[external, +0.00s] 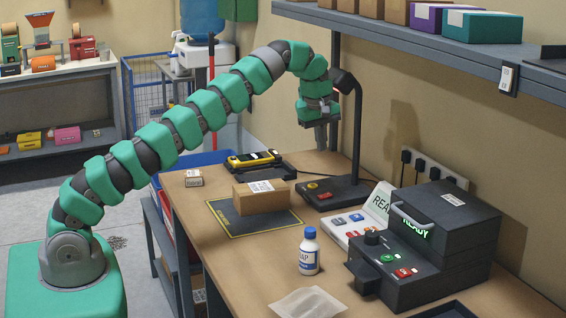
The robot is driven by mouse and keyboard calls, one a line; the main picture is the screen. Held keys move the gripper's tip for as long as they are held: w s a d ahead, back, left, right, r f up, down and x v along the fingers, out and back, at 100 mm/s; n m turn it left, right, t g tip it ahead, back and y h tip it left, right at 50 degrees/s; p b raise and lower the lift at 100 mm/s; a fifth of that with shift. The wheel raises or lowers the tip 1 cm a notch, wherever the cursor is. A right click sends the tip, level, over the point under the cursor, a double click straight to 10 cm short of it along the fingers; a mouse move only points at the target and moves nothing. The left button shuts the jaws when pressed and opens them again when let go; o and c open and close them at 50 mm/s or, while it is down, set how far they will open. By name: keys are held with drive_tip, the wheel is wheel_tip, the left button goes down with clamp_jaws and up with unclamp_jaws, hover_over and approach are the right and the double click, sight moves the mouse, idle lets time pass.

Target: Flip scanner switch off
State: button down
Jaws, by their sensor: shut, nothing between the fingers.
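The scanner stand (357,140) is a black post with a head (343,82) that shows a small red light. Its black base (337,193) rests on the bench and carries a red switch (325,195) and a small yellow part beside it. The switch's exact position is too small to tell. My gripper (321,145) points down, shut and empty, left of the post and above the base. It is apart from the switch.
A cardboard box (262,197) sits on a dark mat (228,217) to the left. A yellow handheld device (252,158) lies behind it. A white bottle (309,252) and a black machine reading READY (440,240) stand nearer. A shelf (440,40) overhangs the right side.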

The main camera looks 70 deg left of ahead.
drive_tip(key=shift+w, duration=0.35)
idle(0.5)
drive_tip(key=b, duration=0.1)
approach(323, 196)
drive_tip(key=w+f, duration=0.1)
drive_tip(key=f, duration=0.3)
drive_tip(key=w+f, duration=0.1)
drive_tip(key=f, duration=0.1)
drive_tip(key=shift+w+a+f, duration=0.1)
drive_tip(key=shift+w+f, duration=0.2)
drive_tip(key=shift+f, duration=0.1)
drive_tip(key=shift+f, duration=0.2)
idle(0.4)
drive_tip(key=shift+s+f, duration=0.1)
drive_tip(key=shift+s, duration=0.2)
drive_tip(key=shift+s+b, duration=0.45)
